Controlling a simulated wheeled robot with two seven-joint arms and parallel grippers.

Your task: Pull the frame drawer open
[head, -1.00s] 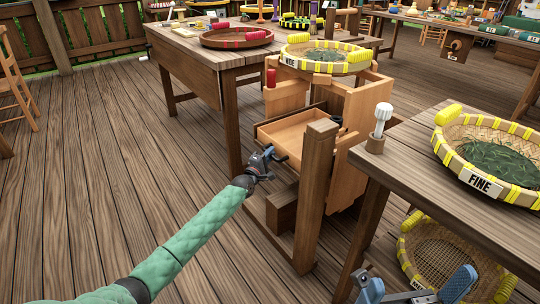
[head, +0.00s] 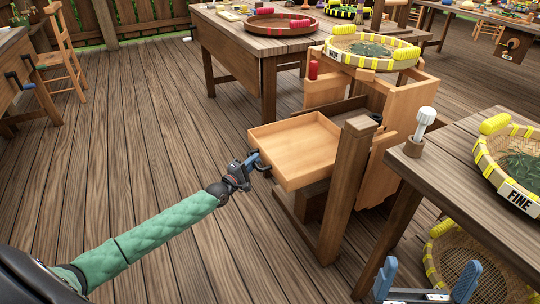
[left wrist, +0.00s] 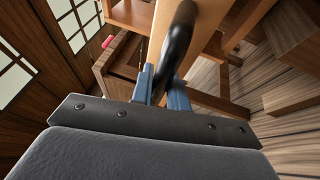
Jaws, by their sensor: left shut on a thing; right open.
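The frame drawer (head: 293,143) is a light wooden tray that stands well out of the wooden frame (head: 345,190), and its inside looks empty. My left gripper (head: 257,164) is at the drawer's front left side. In the left wrist view its blue fingers (left wrist: 164,88) are shut around a dark curved handle (left wrist: 178,45), and the drawer's light wood shows behind it. My right gripper (head: 425,284) is open and empty at the bottom right of the head view, below the near table.
A yellow-banded basket (head: 372,50) of leaves sits on top of the frame. The right table (head: 430,165) holds another basket marked FINE (head: 515,165) and a white-topped peg (head: 422,125). A yellow-rimmed sieve (head: 460,262) is under it. Floor left of the drawer is clear.

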